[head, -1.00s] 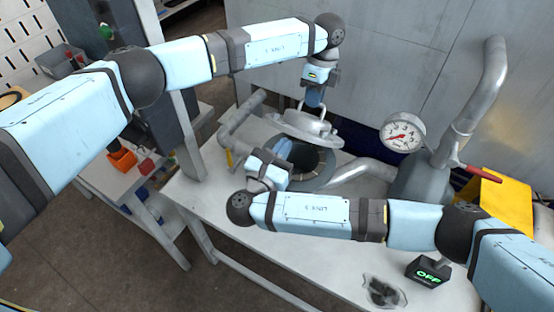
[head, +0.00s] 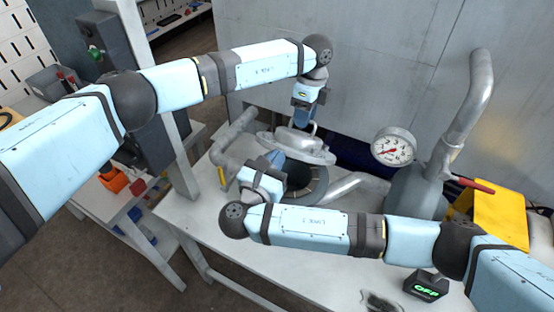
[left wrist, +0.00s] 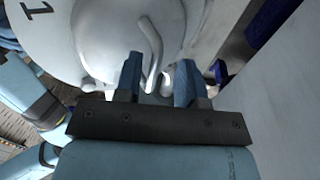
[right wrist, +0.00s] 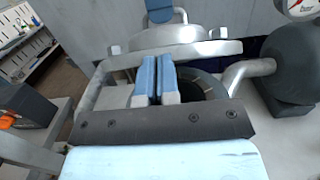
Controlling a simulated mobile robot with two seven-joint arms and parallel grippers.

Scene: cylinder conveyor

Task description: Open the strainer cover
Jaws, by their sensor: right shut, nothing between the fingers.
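The strainer cover (head: 290,149) is a round grey metal lid with a bent handle, standing tilted open behind the dark round opening of the strainer (head: 312,182) in the head view. In the left wrist view the cover (left wrist: 100,35) fills the upper left, its handle (left wrist: 152,48) reaching between the fingertips. My left gripper (left wrist: 158,78) is open around the handle, with gaps beside it. My right gripper (right wrist: 157,75) is shut and empty in front of the opening, below the raised cover (right wrist: 172,38). In the head view my right forearm hides part of the strainer.
A pressure gauge (head: 393,147) and a thick grey pipe with a red-handled valve (head: 476,186) stand to the right. A pipe (head: 232,140) is left of the strainer. A box reading OFF (head: 426,285) sits on the white table (head: 300,268). A grey wall stands behind.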

